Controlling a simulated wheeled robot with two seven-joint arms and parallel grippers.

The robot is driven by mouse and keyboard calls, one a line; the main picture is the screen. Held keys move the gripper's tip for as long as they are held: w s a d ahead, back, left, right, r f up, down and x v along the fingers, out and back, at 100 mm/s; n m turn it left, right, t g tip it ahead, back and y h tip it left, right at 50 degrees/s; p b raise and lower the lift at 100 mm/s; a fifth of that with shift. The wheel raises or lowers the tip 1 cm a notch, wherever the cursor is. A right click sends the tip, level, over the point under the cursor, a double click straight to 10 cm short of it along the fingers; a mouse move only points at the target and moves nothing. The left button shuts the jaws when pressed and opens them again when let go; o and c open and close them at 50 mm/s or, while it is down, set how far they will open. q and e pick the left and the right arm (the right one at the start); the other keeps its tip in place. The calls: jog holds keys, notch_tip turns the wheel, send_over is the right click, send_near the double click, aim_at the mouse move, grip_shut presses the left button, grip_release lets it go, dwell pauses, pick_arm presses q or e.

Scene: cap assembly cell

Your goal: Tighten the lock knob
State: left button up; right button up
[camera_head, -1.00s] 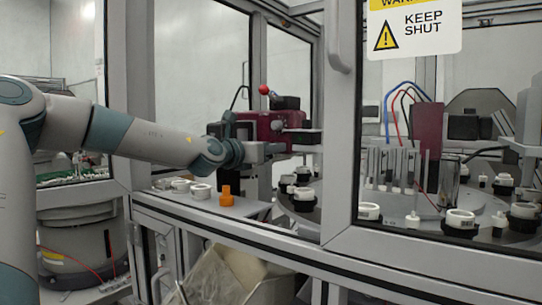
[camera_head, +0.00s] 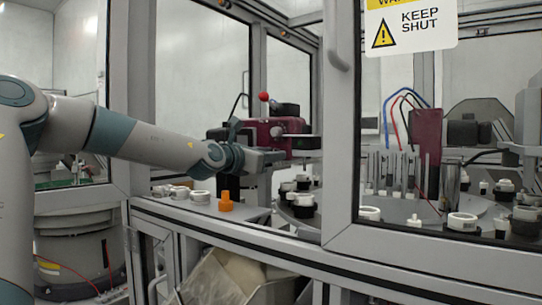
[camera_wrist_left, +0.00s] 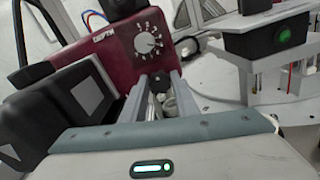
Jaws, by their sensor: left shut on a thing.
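A maroon machine head (camera_head: 278,131) sits inside the cell behind the open doorway. In the left wrist view its maroon face (camera_wrist_left: 117,53) carries a white-marked dial (camera_wrist_left: 148,43). My left gripper (camera_head: 287,157) reaches in at the front of this head. In the left wrist view the fingers of my left gripper (camera_wrist_left: 160,92) are close around a small dark knob (camera_wrist_left: 158,83) just below the maroon face, which looks like the lock knob. The fingers hide part of it, and its thread and seating do not show. My right gripper is in neither view.
A red ball lever (camera_head: 263,97) rises above the head. An orange part (camera_head: 226,201) and white rings (camera_head: 200,197) lie on the ledge below my arm. The door frame (camera_head: 341,160) stands close right of my gripper. A turntable with capped parts lies beyond.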

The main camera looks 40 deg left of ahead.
pick_arm(q)
jog(key=o, duration=1.1)
jog(key=shift+c, duration=0.2)
jog(key=shift+s, duration=0.2)
jog(key=s, duration=0.5)
jog(key=s+d+b, duration=0.1)
jog(key=s, duration=0.5)
jog(key=s+b, duration=0.1)
jog(key=s, duration=0.4)
jog(key=shift+s+d, duration=0.15)
jog(key=shift+d, duration=0.25)
jog(key=shift+s, duration=0.35)
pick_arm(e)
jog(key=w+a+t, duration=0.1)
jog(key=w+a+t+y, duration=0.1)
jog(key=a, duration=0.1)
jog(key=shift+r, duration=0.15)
pick_arm(q)
jog(key=shift+f, duration=0.1)
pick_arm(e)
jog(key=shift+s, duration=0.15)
